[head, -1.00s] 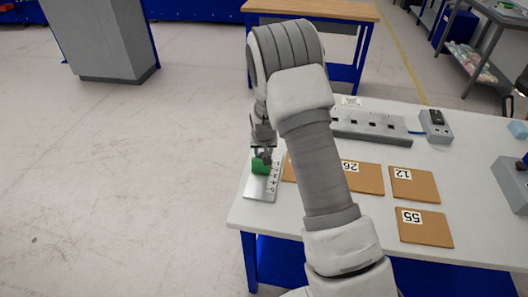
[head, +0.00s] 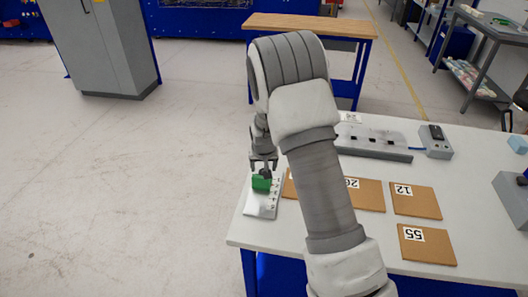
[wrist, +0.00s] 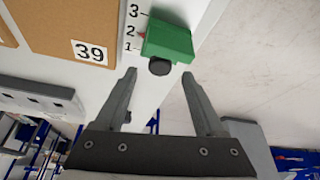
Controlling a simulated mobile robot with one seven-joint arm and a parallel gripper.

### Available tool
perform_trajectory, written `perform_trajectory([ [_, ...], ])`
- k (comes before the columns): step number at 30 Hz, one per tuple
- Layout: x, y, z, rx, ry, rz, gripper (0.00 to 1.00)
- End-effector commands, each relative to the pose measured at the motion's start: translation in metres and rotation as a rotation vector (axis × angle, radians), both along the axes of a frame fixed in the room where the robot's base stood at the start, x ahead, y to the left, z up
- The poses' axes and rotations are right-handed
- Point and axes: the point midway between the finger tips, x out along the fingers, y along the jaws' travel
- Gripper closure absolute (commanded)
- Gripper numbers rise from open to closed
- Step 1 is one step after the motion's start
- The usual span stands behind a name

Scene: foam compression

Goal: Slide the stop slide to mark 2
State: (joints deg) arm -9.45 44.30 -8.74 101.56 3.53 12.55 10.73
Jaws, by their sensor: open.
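The green stop slide (head: 261,184) sits on a pale scale plate (head: 262,208) near the table's left edge. The wrist view shows the slide (wrist: 167,42) with a black round knob (wrist: 159,67) on its near side. A small red pointer (wrist: 142,34) on its left edge lies close to the printed 2, between the 3 and the 1. My gripper (wrist: 159,75) is open and empty; its fingertips are spread on either side of the knob's line, apart from it. In the head view my gripper (head: 263,162) is just above the slide.
Brown numbered boards lie beside the plate, including 39 (wrist: 65,25), 12 (head: 415,201) and 55 (head: 428,248). A grey fixture (head: 372,141) and a small grey box (head: 435,142) stand behind them. Floor is free left of the table.

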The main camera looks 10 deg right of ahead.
Motion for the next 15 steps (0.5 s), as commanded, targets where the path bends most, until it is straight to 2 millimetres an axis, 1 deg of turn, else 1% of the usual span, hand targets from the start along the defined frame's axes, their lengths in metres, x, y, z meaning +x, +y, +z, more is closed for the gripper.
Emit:
perform_trajectory([
  [1,-0.003,0.001,0.009,0.001,-0.002,0.000,0.29],
  [3,-0.008,0.002,0.022,0.000,-0.003,0.000,0.29],
  [15,-0.038,0.007,0.095,0.000,-0.004,0.001,0.29],
])
